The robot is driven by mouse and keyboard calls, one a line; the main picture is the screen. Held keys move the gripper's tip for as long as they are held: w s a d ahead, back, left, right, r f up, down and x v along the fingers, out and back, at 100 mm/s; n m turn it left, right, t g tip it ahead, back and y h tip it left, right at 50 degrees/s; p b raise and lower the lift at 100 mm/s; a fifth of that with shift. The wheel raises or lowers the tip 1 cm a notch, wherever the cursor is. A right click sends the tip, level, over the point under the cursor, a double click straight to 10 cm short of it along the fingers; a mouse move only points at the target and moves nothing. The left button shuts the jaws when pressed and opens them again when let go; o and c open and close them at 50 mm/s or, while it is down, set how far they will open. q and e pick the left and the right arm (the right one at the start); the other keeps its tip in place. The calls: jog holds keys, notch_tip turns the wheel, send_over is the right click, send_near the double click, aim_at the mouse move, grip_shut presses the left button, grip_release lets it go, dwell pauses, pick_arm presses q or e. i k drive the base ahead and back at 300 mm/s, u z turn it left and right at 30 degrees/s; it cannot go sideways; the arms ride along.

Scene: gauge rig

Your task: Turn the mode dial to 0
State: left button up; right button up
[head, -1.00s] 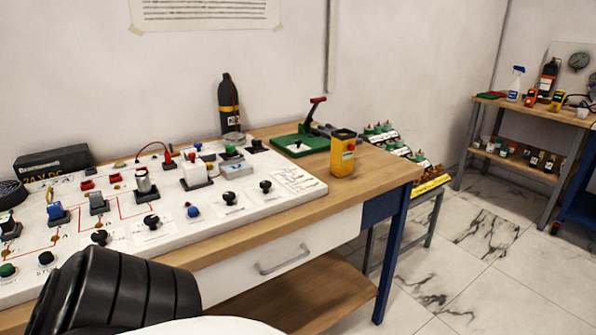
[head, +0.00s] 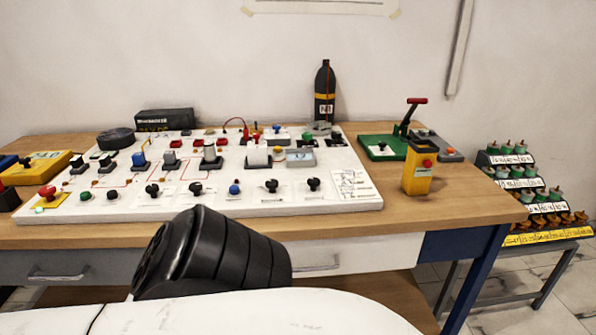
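A white control board (head: 345,208) lies on the wooden bench, fitted with switches, buttons and knobs. Along its front edge are several black knobs, such as one at the left (head: 153,190), one in the middle (head: 196,188), and two farther right (head: 271,186) (head: 313,184). A blue knob (head: 234,189) sits among them. Labels beside the knobs are too small to read, so I cannot tell which is the mode dial or where it points. Neither gripper shows in the head view.
A red mushroom button (head: 46,193) is at left. My black ribbed arm part rises before the bench's front edge.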

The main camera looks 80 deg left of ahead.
aim_at(271, 184)
jog(key=u, duration=2.3)
